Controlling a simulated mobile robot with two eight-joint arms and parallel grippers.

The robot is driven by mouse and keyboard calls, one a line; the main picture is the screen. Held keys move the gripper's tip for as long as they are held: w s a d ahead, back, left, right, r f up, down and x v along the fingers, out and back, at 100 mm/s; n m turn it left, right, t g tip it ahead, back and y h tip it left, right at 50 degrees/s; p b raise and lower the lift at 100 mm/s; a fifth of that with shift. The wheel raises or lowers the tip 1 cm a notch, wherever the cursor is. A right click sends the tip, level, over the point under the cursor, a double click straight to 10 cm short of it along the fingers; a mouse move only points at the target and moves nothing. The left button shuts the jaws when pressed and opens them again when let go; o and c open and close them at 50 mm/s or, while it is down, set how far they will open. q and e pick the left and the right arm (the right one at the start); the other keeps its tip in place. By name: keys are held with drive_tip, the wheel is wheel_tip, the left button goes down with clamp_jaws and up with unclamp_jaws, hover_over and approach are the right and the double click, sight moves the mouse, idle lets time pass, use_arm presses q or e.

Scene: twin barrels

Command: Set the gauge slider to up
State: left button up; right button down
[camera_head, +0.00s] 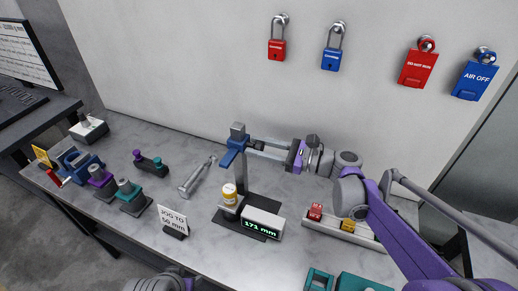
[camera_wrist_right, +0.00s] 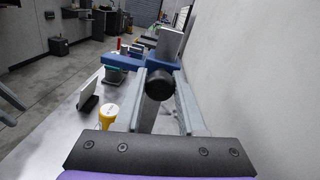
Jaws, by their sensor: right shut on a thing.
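The height gauge stands on a dark base (camera_head: 261,229) near the middle of the table. Its blue slider (camera_head: 232,153) sits high on the upright column (camera_head: 241,178), close to its top. The readout (camera_head: 263,225) on the base shows about 171 mm in green. My right gripper (camera_head: 256,147) reaches in from the right and is shut on the slider. In the right wrist view, a black round knob (camera_wrist_right: 159,84) of the slider lies between the fingers, with the blue slider body (camera_wrist_right: 148,62) behind. My left gripper is not in view; only a bit of arm shows at the bottom edge.
A "JOG TO 50 mm" sign (camera_head: 174,219) stands in front. A tray (camera_head: 335,230) with red and yellow blocks is to the right. Several fixtures line the table's left; a wall is behind.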

drive_tip(key=shift+r, duration=0.25)
drive_tip(key=c, duration=0.5)
unclamp_jaws()
drive_tip(key=shift+f, duration=0.1)
drive_tip(key=b+v, duration=0.1)
drive_tip(key=v, duration=1)
drive_tip(key=shift+a+f, duration=0.1)
